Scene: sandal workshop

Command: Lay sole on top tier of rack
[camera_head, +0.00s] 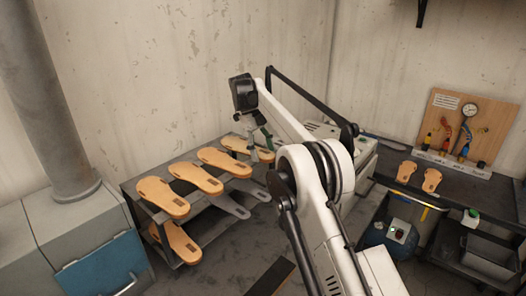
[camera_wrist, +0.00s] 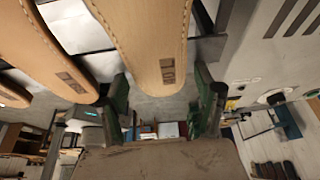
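Several tan soles lie side by side on the top tier of the rack (camera_head: 130,188), including a front-left sole (camera_head: 163,196), a middle sole (camera_head: 195,178) and a farther sole (camera_head: 224,161). The farthest sole (camera_head: 238,145) lies beside my gripper (camera_head: 260,148), which is at the rack's far end. In the wrist view, my gripper's green fingers (camera_wrist: 165,108) stand apart, with the rounded end of a sole (camera_wrist: 150,45) between them. Gaps show beside that end, so the fingers look open. Another sole (camera_wrist: 45,50) lies to its left.
A single sole (camera_head: 180,243) lies on the lower tier, with bare grey supports (camera_head: 232,205) beside it. A grey-blue cabinet (camera_head: 75,240) stands left of the rack. On the right, a bench carries two small soles (camera_head: 431,180) and a tool board (camera_head: 470,125). The wall is close behind.

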